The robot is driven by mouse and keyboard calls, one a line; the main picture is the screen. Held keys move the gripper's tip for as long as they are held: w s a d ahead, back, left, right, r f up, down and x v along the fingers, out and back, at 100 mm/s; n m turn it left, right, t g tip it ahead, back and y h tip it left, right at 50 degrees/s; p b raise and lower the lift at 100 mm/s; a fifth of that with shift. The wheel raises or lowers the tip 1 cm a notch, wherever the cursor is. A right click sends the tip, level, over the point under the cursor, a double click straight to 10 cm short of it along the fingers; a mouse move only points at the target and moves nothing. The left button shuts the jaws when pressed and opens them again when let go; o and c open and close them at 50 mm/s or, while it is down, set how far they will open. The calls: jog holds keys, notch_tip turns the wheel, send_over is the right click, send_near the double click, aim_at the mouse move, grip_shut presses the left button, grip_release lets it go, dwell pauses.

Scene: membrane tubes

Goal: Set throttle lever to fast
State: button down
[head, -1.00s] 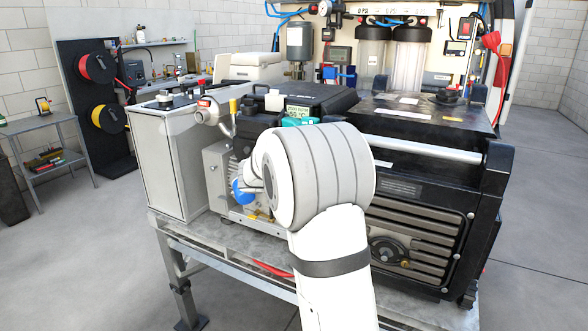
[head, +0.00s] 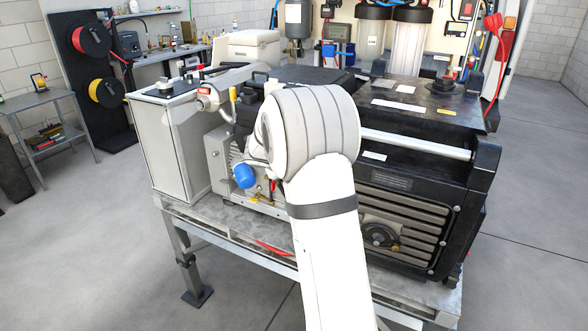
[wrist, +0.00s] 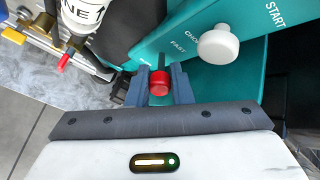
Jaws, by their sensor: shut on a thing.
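In the wrist view, the throttle lever's red knob (wrist: 159,84) sits between the fingers of my gripper (wrist: 160,82), which is shut on it. The lever's dark stem rises from the knob toward the teal panel (wrist: 255,75). The word FAST is printed on the panel just above and right of the knob. Other lettering beside it reads START and part of CHOKE. A white round knob (wrist: 218,44) stands on the panel, right of the red one. In the head view my arm hides the gripper, the lever and the teal panel.
A blue round cap (head: 244,176) sits on the engine, left of my arm. A black ribbed-front unit (head: 415,205) stands to the right and a grey cabinet (head: 160,150) to the left. In the wrist view, a small red-tipped part (wrist: 64,62) lies left of the gripper.

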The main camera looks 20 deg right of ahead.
jog(key=shift+s+d+f, duration=0.15)
jog(key=c, duration=1.6)
grip_release()
jog(key=shift+d, duration=0.15)
jog(key=shift+o, duration=0.2)
jog(key=shift+a, duration=0.2)
jog(key=shift+a+r, duration=0.15)
jog(key=shift+r, duration=0.1)
jog(key=v, duration=0.7)
jog(key=shift+r, duration=0.1)
